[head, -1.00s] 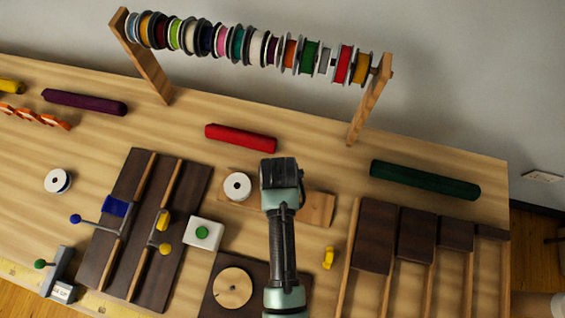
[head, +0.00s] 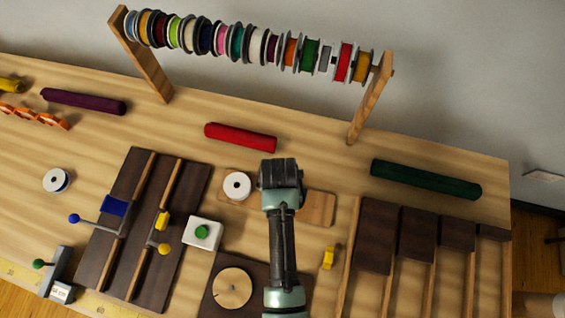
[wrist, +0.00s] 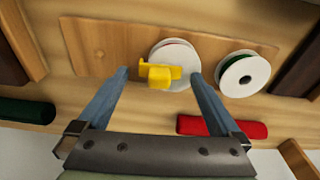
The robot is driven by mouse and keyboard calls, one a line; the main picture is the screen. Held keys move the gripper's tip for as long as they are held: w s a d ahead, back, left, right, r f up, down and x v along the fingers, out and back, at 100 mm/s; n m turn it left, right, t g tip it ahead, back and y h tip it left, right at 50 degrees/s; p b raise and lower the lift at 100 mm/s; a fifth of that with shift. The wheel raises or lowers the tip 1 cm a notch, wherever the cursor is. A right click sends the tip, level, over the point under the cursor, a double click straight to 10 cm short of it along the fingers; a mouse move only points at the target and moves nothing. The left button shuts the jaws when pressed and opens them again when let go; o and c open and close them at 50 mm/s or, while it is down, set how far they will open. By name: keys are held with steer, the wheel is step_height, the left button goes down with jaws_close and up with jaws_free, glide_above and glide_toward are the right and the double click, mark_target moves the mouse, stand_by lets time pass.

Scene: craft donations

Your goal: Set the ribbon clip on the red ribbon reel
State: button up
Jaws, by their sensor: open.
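The yellow ribbon clip (wrist: 157,74) lies over the face of a white-flanged reel (wrist: 180,52) in the wrist view. A thin red edge shows on this reel, and the clip covers its middle. My gripper (wrist: 158,76) is open, with one finger on each side of the clip and a gap on both sides. I cannot tell exactly how the clip is seated. In the head view my gripper (head: 280,168) hides this reel and the clip.
A second white reel (head: 237,185) stands beside it on the wooden board (head: 316,208). A red roll (head: 240,137) and a green roll (head: 425,179) lie behind. Another yellow piece (head: 328,258) lies to the right. A spool rack (head: 148,62) stands at the back.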

step_height(320, 180, up, 13)
steer(key=s, duration=0.1)
steer(key=shift+s+a, duration=0.2)
steer(key=shift+s, duration=0.05)
stand_by(0.7)
